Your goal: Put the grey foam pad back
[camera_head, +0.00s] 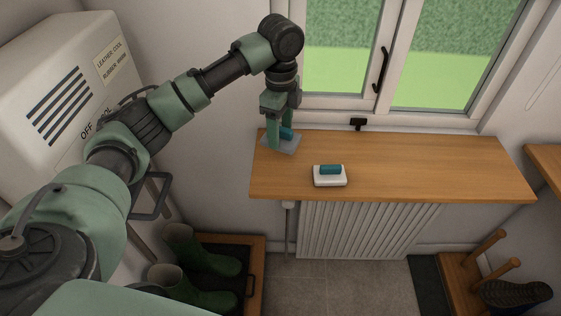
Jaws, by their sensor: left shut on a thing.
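The grey foam pad (281,145) is a thin, flat grey piece with a blue grip on top. It is at the left end of the wooden shelf (430,165) under the window. My left gripper (281,133) points down over it, shut on its blue grip. The fingers hide part of the grip. I cannot tell whether the pad touches the shelf or is just above it. My right gripper is not in view.
A white block with a teal grip (330,180) sits near the shelf's front edge, right of the pad. The shelf's right half is clear. Green boots (208,262) stand in a tray below. A white cabinet (50,50) is at left, the window behind.

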